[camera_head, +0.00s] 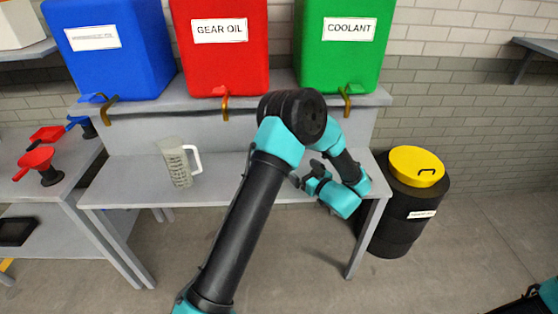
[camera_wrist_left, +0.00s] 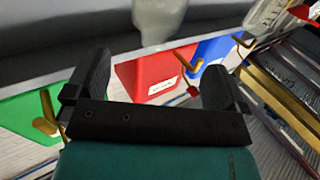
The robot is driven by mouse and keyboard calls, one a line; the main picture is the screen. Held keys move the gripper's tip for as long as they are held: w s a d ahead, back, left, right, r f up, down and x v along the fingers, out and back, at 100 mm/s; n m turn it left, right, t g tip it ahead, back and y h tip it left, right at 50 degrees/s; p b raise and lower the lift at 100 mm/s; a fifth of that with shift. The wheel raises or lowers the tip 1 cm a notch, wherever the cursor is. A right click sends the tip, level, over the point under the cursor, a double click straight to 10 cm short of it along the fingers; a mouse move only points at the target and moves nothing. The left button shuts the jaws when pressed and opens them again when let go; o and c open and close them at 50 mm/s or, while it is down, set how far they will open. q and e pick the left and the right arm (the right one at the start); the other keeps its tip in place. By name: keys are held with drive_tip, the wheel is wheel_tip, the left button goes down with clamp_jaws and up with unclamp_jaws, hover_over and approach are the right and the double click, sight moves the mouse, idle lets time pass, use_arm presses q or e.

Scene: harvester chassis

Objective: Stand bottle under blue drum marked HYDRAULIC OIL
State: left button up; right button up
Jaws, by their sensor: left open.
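The blue drum (camera_head: 112,60) stands at the left of the upper shelf; its label is hard to read, and a tap hangs below it. The blue drum also shows in the left wrist view (camera_wrist_left: 213,52). A pale grey bottle (camera_wrist_left: 157,18) shows in the left wrist view, beyond my left gripper's fingers and apart from them. I cannot make out the bottle in the head view. My left gripper (camera_head: 304,173) is open and empty over the right part of the bench. Its two fingers (camera_wrist_left: 158,68) show spread. Only part of my right arm shows at the bottom right corner, its jaws unclear.
A red gear oil drum (camera_head: 222,55) and a green coolant drum (camera_head: 343,55) stand beside the blue one. A measuring jug (camera_head: 178,164) stands on the bench (camera_head: 130,170). Red funnels lie at left. A black barrel with a yellow lid (camera_head: 416,167) stands right of the bench.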

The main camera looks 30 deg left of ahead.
use_arm(q)
drive_tip(key=x, duration=0.8)
drive_tip(key=shift+a, duration=0.2)
drive_tip(key=shift+w, duration=0.15)
drive_tip(key=x, duration=0.5)
drive_tip(key=shift+w, duration=0.15)
drive_tip(key=c, duration=0.8)
